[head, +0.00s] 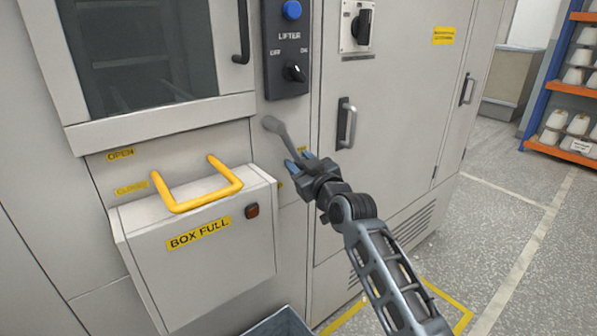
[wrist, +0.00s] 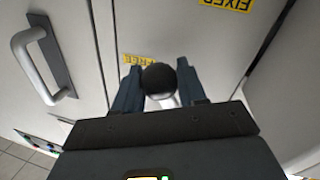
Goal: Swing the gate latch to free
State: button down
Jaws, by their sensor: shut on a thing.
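The gate latch (head: 277,129) is a grey lever on the cabinet front below the lifter panel. It slants down and to the right from its rounded upper end to my gripper (head: 297,161). In the wrist view, my gripper (wrist: 158,68) is shut on the latch's round black knob (wrist: 159,79), with one blue finger on each side. A yellow label (wrist: 140,59), partly hidden and apparently reading FREE, lies right by the knob. A yellow FIXED label (wrist: 226,4) is farther off at the top right. The fingers hide the lever's lower end in the head view.
A door handle (head: 346,123) stands out just right of the latch. A BOX FULL box (head: 230,258) with a yellow handle (head: 205,196) juts out at left. The lifter panel (head: 287,55) is above. A blue bin (head: 280,322) is below.

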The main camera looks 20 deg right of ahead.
jog(key=d+n+b, duration=0.1)
jog(key=b, duration=0.1)
jog(key=shift+w+d+b, duration=0.1)
jog(key=shift+w+b, duration=0.05)
jog(key=shift+b, duration=0.2)
jog(key=n+b, duration=0.1)
jog(key=b, duration=0.1)
jog(key=d+r+n+b, duration=0.1)
jog(key=b, duration=0.1)
jog(key=shift+w+d+r+t, duration=0.15)
jog(key=shift+w+d+t, duration=0.05)
jog(key=shift+w+t, duration=0.1)
jog(key=r+n+b, duration=0.1)
jog(key=b, duration=0.1)
jog(key=d+r+n+b, duration=0.1)
jog(key=shift+w+d+r+n+b, duration=0.1)
jog(key=shift+w+d+n+b, duration=0.05)
jog(key=shift+n+b, duration=0.2)
jog(key=shift+w+d+r+n+t+y+b, duration=0.15)
jog(key=shift+r+n+t+y+b, duration=0.2)
jog(key=shift+r+n+b, duration=0.25)
jog(key=shift+r, duration=0.1)
jog(key=c, duration=0.7)
grip_release()
